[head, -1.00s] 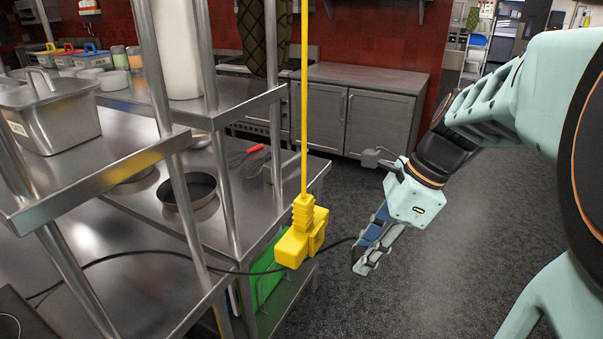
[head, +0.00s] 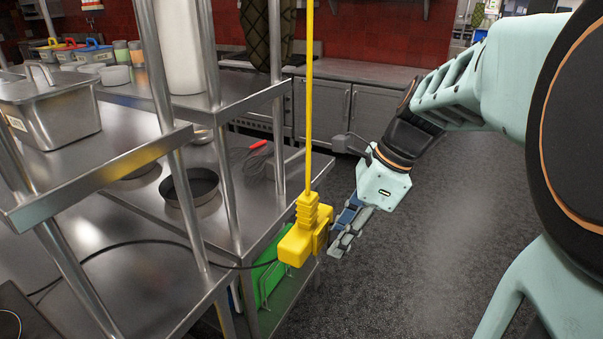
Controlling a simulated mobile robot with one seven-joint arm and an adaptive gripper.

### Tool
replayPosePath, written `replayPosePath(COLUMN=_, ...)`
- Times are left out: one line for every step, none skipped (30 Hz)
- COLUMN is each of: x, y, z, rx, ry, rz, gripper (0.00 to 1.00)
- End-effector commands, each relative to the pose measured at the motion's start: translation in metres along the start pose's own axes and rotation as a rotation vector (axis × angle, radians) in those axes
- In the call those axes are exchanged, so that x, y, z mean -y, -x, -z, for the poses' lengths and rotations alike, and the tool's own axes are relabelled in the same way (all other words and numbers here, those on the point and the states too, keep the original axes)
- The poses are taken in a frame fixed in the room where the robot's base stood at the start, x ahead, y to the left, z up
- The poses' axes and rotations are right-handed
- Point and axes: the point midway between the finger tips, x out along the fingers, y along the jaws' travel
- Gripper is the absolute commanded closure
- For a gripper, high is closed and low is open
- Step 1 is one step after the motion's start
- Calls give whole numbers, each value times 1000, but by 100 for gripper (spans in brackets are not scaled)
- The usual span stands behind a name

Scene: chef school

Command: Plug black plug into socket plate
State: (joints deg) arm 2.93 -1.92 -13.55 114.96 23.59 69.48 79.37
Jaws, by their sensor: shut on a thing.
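The yellow socket box (head: 300,243) hangs on a yellow cable (head: 309,100) in front of the steel shelving, and its right side faces my gripper. My gripper (head: 337,243) is just right of the box, with its fingers pointing down and left toward it. The fingers are shut. The black plug is hidden between the fingers and behind the box. Its black cable (head: 120,243) runs across the steel table and passes behind the box toward the fingers. I cannot tell whether the plug touches the socket.
The steel table (head: 75,225) and its upright posts stand close left of the box. A round pan (head: 190,190) and a red-handled whisk (head: 255,149) lie on it. Green boards (head: 268,280) stand on the lower shelf. The floor (head: 420,250) at right is clear.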

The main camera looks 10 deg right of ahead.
Motion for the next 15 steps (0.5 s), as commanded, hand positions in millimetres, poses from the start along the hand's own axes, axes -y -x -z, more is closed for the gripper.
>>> replayPosePath(x=0, y=0, z=-1, rx=0, ry=0, rz=0, gripper=100)
replayPosePath(x=1, y=0, z=-1, rx=0, ry=0, rz=0, gripper=100)
replayPosePath(x=1, y=-1, z=-2, rx=0, ry=0, rz=0, gripper=100)
replayPosePath(x=1, y=-1, z=-2, rx=0, ry=0, rz=0, gripper=100)
replayPosePath(x=1, y=0, z=-2, rx=0, ry=0, rz=0, gripper=100)
replayPosePath(x=1, y=0, z=-2, rx=0, ry=0, rz=1, gripper=100)
replayPosePath(x=1, y=0, z=-2, rx=0, ry=0, rz=1, gripper=100)
replayPosePath(x=1, y=0, z=-2, rx=0, ry=0, rz=1, gripper=100)
replayPosePath(x=1, y=0, z=-2, rx=0, ry=-1, rz=1, gripper=100)
replayPosePath(x=1, y=0, z=-2, rx=0, ry=-4, rz=3, gripper=100)
replayPosePath(x=1, y=0, z=-2, rx=0, ry=-9, rz=5, gripper=100)
replayPosePath(x=1, y=1, z=-2, rx=0, ry=-19, rz=10, gripper=100)
replayPosePath(x=1, y=1, z=-2, rx=-1, ry=-30, rz=16, gripper=100)
replayPosePath(x=1, y=2, z=-2, rx=-1, ry=-43, rz=22, gripper=100)
replayPosePath(x=1, y=2, z=-2, rx=-2, ry=-60, rz=29, gripper=100)
